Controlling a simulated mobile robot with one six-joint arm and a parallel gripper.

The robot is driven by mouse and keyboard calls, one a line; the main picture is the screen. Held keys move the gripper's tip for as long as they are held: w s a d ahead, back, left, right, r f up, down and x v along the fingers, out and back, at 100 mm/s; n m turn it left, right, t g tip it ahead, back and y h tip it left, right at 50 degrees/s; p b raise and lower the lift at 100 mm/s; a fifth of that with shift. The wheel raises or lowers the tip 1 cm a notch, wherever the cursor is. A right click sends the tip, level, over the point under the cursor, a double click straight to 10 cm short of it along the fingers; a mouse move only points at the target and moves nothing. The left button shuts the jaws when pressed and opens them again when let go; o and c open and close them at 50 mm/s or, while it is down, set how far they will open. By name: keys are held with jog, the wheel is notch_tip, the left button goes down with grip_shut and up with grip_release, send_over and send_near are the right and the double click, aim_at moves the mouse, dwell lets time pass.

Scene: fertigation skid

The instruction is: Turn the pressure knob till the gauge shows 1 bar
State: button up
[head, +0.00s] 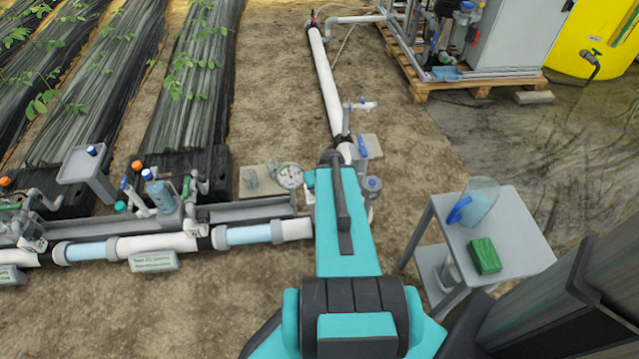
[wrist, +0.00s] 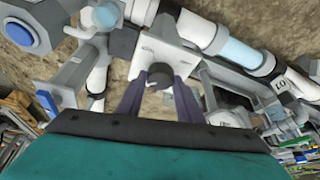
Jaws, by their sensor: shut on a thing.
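The pressure knob (wrist: 160,73) is a small dark round knob on a grey housing (wrist: 166,52) in the wrist view. My gripper (wrist: 160,84) has its two dark fingers on either side of the knob and is shut on it. The pressure gauge (head: 290,175) is a round white dial in the head view, just left of my arm. Its face is turned up, but its needle and figures are too small to read. In the head view my arm hides the knob and my fingertips.
A grey pipe run with a white pipe (head: 158,243) lies left of my arm. A blue-handled valve (head: 361,146) stands just beyond it. A small grey table (head: 520,235) at right holds a clear jug (head: 480,200) and a green block (head: 484,255). Bare soil lies between.

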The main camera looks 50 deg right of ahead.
jog(key=shift+a+m+g+h+p, duration=0.15)
jog(key=shift+m+g+h+p, duration=0.4)
jog(key=shift+m, duration=1.15)
jog(key=o, duration=1.1)
jog(key=shift+c, duration=0.2)
jog(key=shift+d+f+n+t+y+b, duration=0.1)
jog(key=shift+n+t+y+b, duration=0.25)
jog(key=shift+n, duration=0.55)
jog(key=shift+d+n+t+y+b, duration=0.1)
jog(key=shift+n+y+b, duration=0.3)
jog(key=shift+n, duration=0.5)
jog(key=shift+n+b, duration=0.5)
jog(key=shift+b, duration=0.1)
